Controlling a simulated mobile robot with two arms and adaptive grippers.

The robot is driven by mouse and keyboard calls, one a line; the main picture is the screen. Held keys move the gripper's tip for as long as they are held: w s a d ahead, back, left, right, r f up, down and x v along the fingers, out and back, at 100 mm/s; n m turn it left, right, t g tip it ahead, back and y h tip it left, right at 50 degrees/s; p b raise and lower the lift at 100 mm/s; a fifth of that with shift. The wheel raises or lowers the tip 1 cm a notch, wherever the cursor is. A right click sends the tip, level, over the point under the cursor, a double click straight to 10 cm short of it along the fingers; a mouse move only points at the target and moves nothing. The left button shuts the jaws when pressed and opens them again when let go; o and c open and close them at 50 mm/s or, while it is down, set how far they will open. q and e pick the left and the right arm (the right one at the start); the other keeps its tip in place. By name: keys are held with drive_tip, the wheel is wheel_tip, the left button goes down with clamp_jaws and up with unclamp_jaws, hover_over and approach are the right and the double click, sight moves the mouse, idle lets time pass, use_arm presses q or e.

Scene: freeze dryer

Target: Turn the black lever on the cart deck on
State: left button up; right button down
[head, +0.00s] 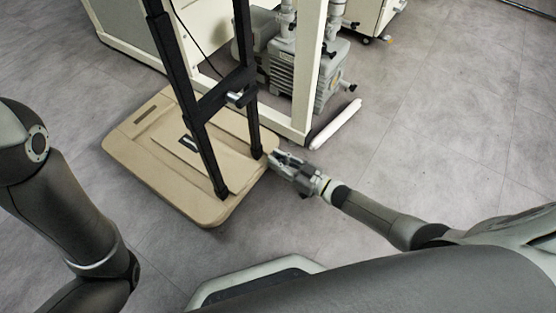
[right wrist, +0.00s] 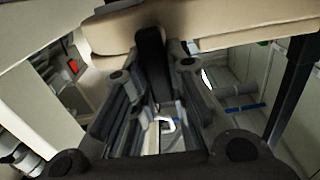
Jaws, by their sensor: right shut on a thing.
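The tan cart deck (head: 130,158) lies low on the floor, with a black upright frame (head: 205,150) standing on it. My right gripper (head: 273,158) is at the deck's right edge, beside the foot of the frame's right post. In the right wrist view the black lever (right wrist: 151,52) stands out from the tan deck edge (right wrist: 215,22), and my right gripper (right wrist: 153,75) is shut on it with a finger on each side. In the head view the lever is too small and covered to make out. My left arm shows at the left, but its gripper is out of view.
A white-framed rack (head: 311,75) with a grey pump (head: 292,75) inside stands close behind the deck. A white foot bar (head: 336,124) lies on the floor right of it. The floor to the right (head: 440,120) is clear.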

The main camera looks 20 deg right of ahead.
drive_tip(key=c, duration=1.4)
unclamp_jaws()
drive_tip(key=shift+s+d, duration=0.1)
drive_tip(key=v, duration=1.1)
drive_tip(key=shift+s+d, duration=0.3)
